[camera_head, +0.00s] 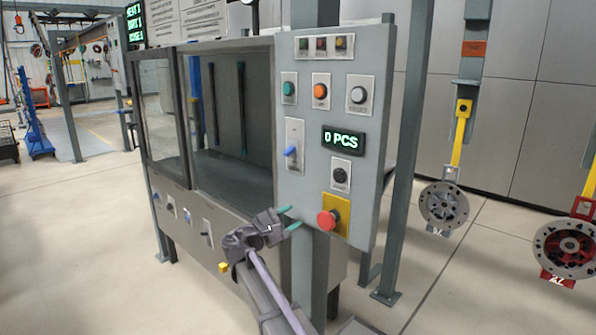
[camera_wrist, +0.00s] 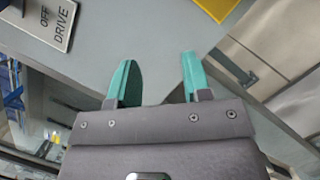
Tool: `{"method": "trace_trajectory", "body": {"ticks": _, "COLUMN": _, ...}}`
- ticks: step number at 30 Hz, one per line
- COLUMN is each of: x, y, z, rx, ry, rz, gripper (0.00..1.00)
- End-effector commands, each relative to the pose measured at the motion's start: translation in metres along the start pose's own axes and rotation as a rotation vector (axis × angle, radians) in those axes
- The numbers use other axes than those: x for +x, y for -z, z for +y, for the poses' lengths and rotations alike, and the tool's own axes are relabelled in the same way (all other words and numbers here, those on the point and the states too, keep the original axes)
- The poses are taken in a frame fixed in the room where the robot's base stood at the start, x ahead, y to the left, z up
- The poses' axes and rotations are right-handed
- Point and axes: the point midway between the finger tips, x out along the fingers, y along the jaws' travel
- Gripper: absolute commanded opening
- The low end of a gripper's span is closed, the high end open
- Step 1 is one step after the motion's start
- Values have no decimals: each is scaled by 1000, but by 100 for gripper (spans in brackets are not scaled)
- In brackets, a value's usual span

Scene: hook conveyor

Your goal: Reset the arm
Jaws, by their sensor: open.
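My gripper (camera_head: 290,217) is in front of the lower part of the grey control panel (camera_head: 305,190), left of the red emergency-stop button (camera_head: 327,220) on its yellow plate (camera_head: 341,208). Its two teal fingers are apart with nothing between them. In the wrist view the open gripper (camera_wrist: 157,80) faces the plain grey panel face (camera_wrist: 160,30). A plate (camera_wrist: 53,22) marked OFF and DRIVE shows at the upper left there. I cannot tell whether the fingertips touch the panel. My arm reaches up from the bottom of the head view.
The panel carries a blue lever switch (camera_head: 291,151), several round buttons and a display (camera_head: 343,139) reading 0 PCS. An open-fronted cabinet (camera_head: 235,165) stands to the left. Round metal parts (camera_head: 443,205) hang on yellow hooks at the right. The floor at the left is mostly clear.

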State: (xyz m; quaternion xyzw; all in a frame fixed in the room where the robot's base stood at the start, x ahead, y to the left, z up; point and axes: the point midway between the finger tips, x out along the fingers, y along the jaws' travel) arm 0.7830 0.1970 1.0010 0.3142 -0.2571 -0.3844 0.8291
Motion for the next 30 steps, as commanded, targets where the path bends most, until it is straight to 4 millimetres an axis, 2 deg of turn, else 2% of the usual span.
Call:
{"method": "trace_trajectory", "body": {"ticks": 1, "x": 5, "y": -8, "z": -35, "rx": 74, "ry": 100, "rz": 50, "gripper": 45}}
{"method": "trace_trajectory", "body": {"ticks": 2, "x": 8, "y": -10, "z": -56, "rx": 129, "ry": 176, "rz": 84, "gripper": 45}}
{"method": "trace_trajectory", "body": {"ticks": 5, "x": 10, "y": -19, "z": -138, "rx": 329, "ry": 482, "rz": 180, "gripper": 45}}
{"method": "trace_trajectory", "body": {"ticks": 6, "x": 6, "y": -25, "z": -172, "rx": 410, "ry": 621, "rz": 206, "gripper": 45}}
{"method": "trace_trajectory", "body": {"ticks": 9, "x": -13, "y": -42, "z": -245, "rx": 589, "ry": 964, "rz": 232, "gripper": 45}}
{"method": "trace_trajectory", "body": {"ticks": 12, "x": -39, "y": -62, "z": -299, "rx": 724, "ry": 1271, "rz": 225, "gripper": 45}}
{"method": "trace_trajectory", "body": {"ticks": 14, "x": -55, "y": -76, "z": -323, "rx": 788, "ry": 1437, "rz": 212, "gripper": 45}}
{"method": "trace_trajectory", "body": {"ticks": 18, "x": -89, "y": -120, "z": -371, "rx": 900, "ry": 1783, "rz": 191, "gripper": 45}}
{"method": "trace_trajectory", "body": {"ticks": 20, "x": -90, "y": -141, "z": -391, "rx": 944, "ry": 1863, "rz": 169, "gripper": 45}}
{"method": "trace_trajectory", "body": {"ticks": 22, "x": -62, "y": -150, "z": -406, "rx": 997, "ry": 1872, "rz": 96, "gripper": 45}}
{"method": "trace_trajectory", "body": {"ticks": 23, "x": -60, "y": -166, "z": -381, "rx": 986, "ry": 1868, "rz": 110, "gripper": 45}}
{"method": "trace_trajectory", "body": {"ticks": 24, "x": -58, "y": -177, "z": -367, "rx": 983, "ry": 1867, "rz": 114, "gripper": 45}}
{"method": "trace_trajectory", "body": {"ticks": 30, "x": -46, "y": -218, "z": -321, "rx": 980, "ry": 1863, "rz": 116, "gripper": 45}}
